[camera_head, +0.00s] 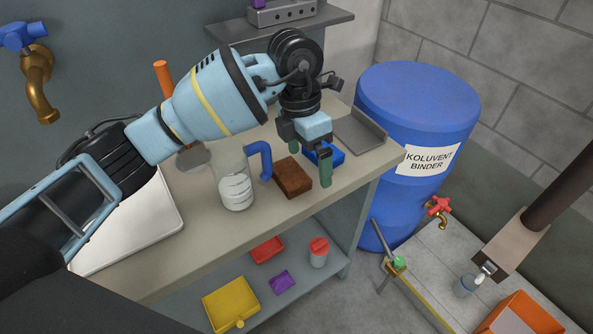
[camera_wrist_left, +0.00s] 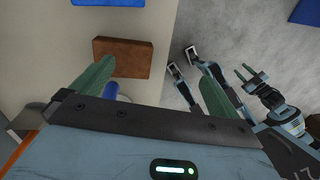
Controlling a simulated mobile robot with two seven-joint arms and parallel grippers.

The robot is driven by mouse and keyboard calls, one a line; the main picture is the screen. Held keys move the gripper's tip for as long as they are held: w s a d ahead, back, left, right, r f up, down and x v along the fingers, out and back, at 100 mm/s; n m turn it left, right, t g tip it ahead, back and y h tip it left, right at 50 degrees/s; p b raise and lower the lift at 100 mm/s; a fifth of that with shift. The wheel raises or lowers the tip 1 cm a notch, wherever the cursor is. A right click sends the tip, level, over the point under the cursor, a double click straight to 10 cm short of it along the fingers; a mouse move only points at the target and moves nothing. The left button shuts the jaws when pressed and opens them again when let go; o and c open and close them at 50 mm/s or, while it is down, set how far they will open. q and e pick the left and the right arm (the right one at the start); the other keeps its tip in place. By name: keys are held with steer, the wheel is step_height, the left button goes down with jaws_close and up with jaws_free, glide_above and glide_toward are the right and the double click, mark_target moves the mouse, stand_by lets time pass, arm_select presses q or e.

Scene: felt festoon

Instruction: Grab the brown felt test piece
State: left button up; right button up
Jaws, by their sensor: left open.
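The brown felt test piece (camera_head: 292,177) is a flat rectangular block lying near the front edge of the grey workbench. It also shows in the left wrist view (camera_wrist_left: 122,57). My left gripper (camera_head: 310,159) is open and empty, its two green fingers apart. It hangs just beyond and to the right of the brown piece in the head view, above it and not visibly touching it. In the left wrist view the left finger overlaps the near-left side of the piece. A small arm with green fingers (camera_wrist_left: 248,76), apparently my right one, shows there too small to read.
A glass beaker (camera_head: 236,183) and a blue curved handle (camera_head: 262,158) stand close left of the brown piece. A blue object (camera_head: 333,152) lies behind the gripper, with a grey tray (camera_head: 361,131) beyond. A large blue barrel (camera_head: 415,115) stands past the bench's right end.

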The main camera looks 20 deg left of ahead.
mark_target(296, 169)
arm_select(q)
steer(key=w+a, duration=0.1)
steer(key=w+a+y, duration=0.1)
steer(key=a, duration=0.1)
steer(key=shift+w+r+n+t+y+b, duration=0.15)
steer(key=shift+w+n+t+y+b, duration=0.15)
steer(key=shift+a+r, duration=0.15)
steer(key=shift+r, duration=0.05)
steer(key=shift+f, duration=0.4)
steer(key=shift+w+f, duration=0.2)
steer(key=shift+f, duration=3.25)
steer(key=c, duration=0.9)
